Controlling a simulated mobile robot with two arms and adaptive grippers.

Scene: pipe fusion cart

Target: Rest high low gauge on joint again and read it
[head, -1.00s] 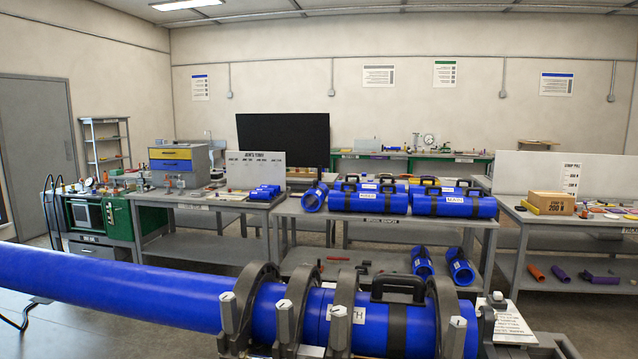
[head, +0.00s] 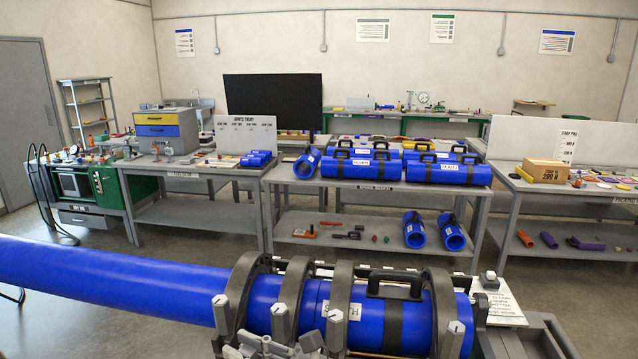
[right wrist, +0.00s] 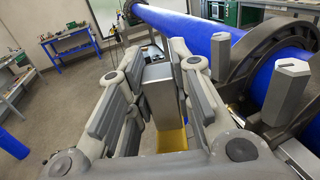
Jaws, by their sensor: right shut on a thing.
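The long blue pipe (head: 110,283) runs in from the left into the dark clamp rings (head: 240,300). A blue pipe piece with a black handle (head: 395,284) and a partly hidden label lies in the rings on the right. The joint is among the rings, partly hidden by them. My right gripper (head: 268,348) is at the bottom of the head view, in front of the left clamp posts. In the right wrist view my right gripper (right wrist: 160,100) is shut on a grey block with a yellow part (right wrist: 172,138), apparently the gauge. Its reading is not visible. My left gripper is not in view.
Grey clamp posts (right wrist: 286,88) stand close to the right of my right gripper. A bench (head: 330,176) behind carries several blue pipe pieces. A sheet of paper (head: 500,303) lies right of the clamps. Floor between the pipe and benches is clear.

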